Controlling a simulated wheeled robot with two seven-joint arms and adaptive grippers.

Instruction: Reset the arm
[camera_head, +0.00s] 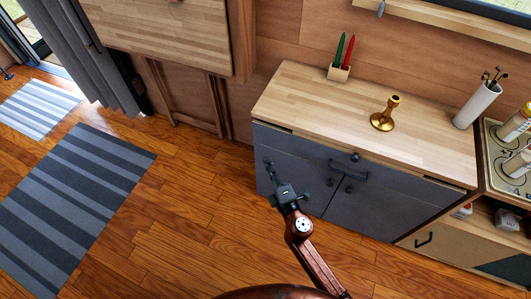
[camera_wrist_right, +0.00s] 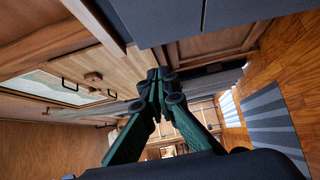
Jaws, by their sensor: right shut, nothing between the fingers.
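My right arm reaches up from the bottom of the head view. Its right gripper (camera_head: 268,166) appears in front of the left part of the grey cabinet (camera_head: 335,185). In the right wrist view the gripper's dark green fingers (camera_wrist_right: 158,80) meet at the tips, with nothing between them. I cannot tell from these views how far the fingertips are from the cabinet front. My left gripper is not in view.
A wooden counter (camera_head: 310,97) tops the cabinet. On it stand a pen holder (camera_head: 339,73) with a green and a red item, a brass candlestick (camera_head: 383,121) and a white cylinder (camera_head: 475,106). Open wooden floor (camera_head: 190,215) and a striped rug (camera_head: 70,205) lie left.

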